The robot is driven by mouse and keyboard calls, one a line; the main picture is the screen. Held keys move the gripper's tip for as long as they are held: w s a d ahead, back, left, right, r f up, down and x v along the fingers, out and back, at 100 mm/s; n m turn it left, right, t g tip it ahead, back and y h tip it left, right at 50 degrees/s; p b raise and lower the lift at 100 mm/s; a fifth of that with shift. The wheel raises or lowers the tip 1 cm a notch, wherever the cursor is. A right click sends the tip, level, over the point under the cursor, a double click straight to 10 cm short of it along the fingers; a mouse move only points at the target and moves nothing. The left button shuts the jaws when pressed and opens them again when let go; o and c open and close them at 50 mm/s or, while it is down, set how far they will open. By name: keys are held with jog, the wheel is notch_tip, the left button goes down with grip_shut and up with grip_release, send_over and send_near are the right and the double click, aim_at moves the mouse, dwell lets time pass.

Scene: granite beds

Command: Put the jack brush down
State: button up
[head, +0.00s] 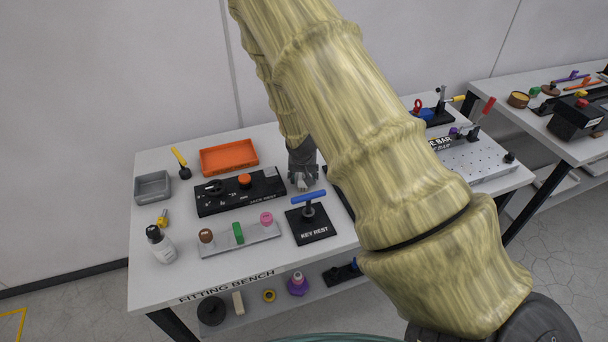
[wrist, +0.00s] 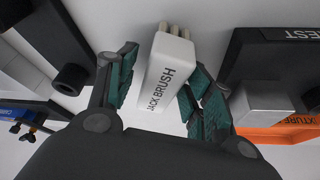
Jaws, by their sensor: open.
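The jack brush (wrist: 169,68) is a white block with its name on it and short pegs at one end, seen between my fingers in the wrist view. My gripper (wrist: 163,64) is open around it, with a gap on the left finger's side; the right finger is very close, and I cannot tell if it touches. In the head view my gripper (head: 303,165) is low over the white fitting bench (head: 160,220), just right of the black jack rest (head: 240,194). Only a small pale bit of the brush shows there. Its contact with the bench is not clear.
The key rest (head: 318,238) with a blue-handled key (head: 309,197) stands in front of my gripper. An orange tray (head: 229,157) lies behind the jack rest. A grey strip (head: 220,243) holds several small parts. A perforated plate (head: 480,158) is at the right.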

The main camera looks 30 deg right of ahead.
jog(key=shift+r, duration=0.15)
jog(key=b+v, duration=0.3)
jog(key=v, duration=0.9)
jog(key=shift+w, duration=0.1)
dwell(0.5)
